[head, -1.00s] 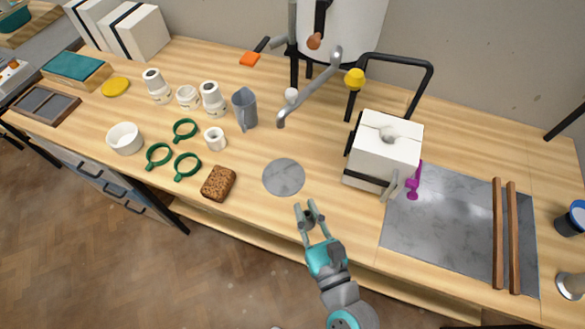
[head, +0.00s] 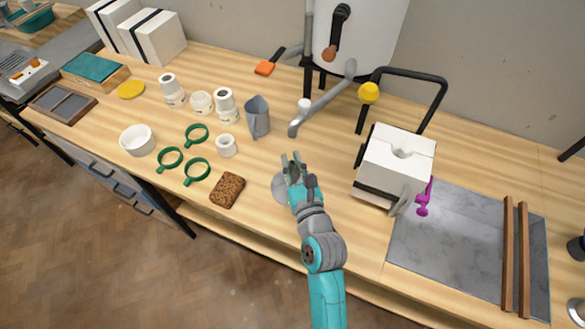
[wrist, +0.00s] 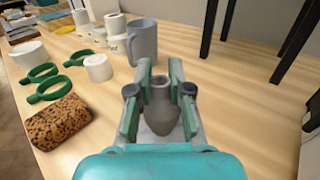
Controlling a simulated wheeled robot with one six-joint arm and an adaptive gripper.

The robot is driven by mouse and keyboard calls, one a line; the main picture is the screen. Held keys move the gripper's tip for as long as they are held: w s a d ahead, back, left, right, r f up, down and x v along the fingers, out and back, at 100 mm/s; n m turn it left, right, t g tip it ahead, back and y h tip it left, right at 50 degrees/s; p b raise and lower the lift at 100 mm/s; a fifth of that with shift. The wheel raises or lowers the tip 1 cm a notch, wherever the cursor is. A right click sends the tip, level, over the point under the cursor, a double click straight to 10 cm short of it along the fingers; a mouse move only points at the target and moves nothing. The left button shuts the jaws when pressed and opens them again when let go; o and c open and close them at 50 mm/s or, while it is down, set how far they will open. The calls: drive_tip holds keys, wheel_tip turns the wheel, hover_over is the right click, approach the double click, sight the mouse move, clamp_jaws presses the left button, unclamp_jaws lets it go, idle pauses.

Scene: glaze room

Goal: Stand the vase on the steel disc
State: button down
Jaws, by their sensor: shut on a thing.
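My gripper (head: 297,172) is shut on a small grey vase (wrist: 160,106), seen in the wrist view between the two green-padded fingers. The vase has a narrow neck and a wider body, and looks about upright with its mouth up. In the head view the gripper largely hides the vase. The round grey steel disc (head: 279,188) lies on the wooden bench, partly covered by my gripper. The gripper is over the disc's right and far part in the picture. Whether the vase's base touches the disc is hidden.
A grey jug (head: 257,118) stands beyond the disc, with a white cup (head: 226,146) to its left. A brown sponge (head: 227,190) and green rings (head: 197,171) lie left. A white block mould (head: 397,163) stands right. A bent tap pipe (head: 325,103) hangs behind.

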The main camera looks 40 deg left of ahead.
sight(295, 177)
drive_tip(key=shift+f, duration=1.45)
drive_tip(key=shift+f, duration=0.1)
drive_tip(key=c, duration=1.1)
unclamp_jaws()
drive_tip(key=v, duration=1.2)
